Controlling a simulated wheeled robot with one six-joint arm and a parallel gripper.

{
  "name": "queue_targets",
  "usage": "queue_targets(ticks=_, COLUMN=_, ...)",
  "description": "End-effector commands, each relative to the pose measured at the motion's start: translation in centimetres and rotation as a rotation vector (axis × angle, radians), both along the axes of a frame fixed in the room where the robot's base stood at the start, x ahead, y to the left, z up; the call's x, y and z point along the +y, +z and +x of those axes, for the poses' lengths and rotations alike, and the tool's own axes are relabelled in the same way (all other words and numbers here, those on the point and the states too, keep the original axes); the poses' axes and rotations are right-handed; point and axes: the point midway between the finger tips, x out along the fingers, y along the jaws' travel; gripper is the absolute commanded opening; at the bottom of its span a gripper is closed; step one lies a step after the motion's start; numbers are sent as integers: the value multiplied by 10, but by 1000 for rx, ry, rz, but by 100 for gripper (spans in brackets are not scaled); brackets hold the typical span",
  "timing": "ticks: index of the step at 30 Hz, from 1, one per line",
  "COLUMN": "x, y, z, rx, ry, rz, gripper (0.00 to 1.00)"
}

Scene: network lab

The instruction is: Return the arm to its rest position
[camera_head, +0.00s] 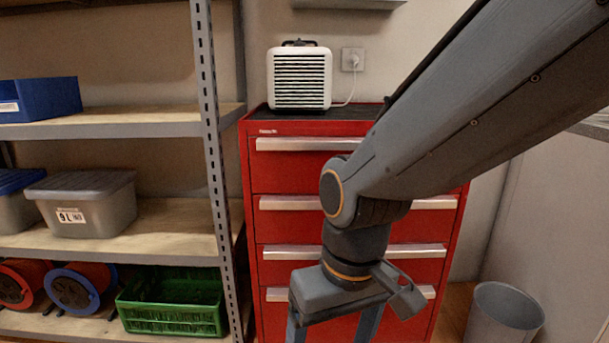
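My arm reaches in from the upper right and bends down at the wrist in front of a red drawer cabinet (290,178). My gripper (333,333) hangs below the wrist and points down in front of the cabinet's lower drawers. Two fingers show at the bottom edge with a gap between them and red cabinet showing through. The fingertips are cut off by the frame's edge. I see nothing held in the visible part of the gap.
A white louvred unit (300,78) stands on the cabinet, its cable running to a wall socket (353,60). A metal shelf (150,125) at left holds a blue bin (40,99), a grey lidded box (85,203), cable reels (80,288) and a green crate (172,303). A grey waste bin (503,313) stands lower right.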

Motion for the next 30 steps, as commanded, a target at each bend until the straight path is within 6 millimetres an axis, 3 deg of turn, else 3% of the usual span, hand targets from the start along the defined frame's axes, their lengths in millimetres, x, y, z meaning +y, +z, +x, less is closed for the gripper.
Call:
queue_targets(ticks=1, x=-7, y=18, z=-1, rx=3, ry=-22, rz=-5, gripper=77)
queue_targets(ticks=3, x=-16, y=31, z=0, rx=3, ry=-49, rz=-12, gripper=77)
queue_targets(ticks=17, x=-78, y=114, z=0, rx=16, ry=-220, rz=-55, gripper=77)
queue_targets(ticks=30, x=-139, y=188, z=-15, rx=38, ry=-370, rz=-85, gripper=77)
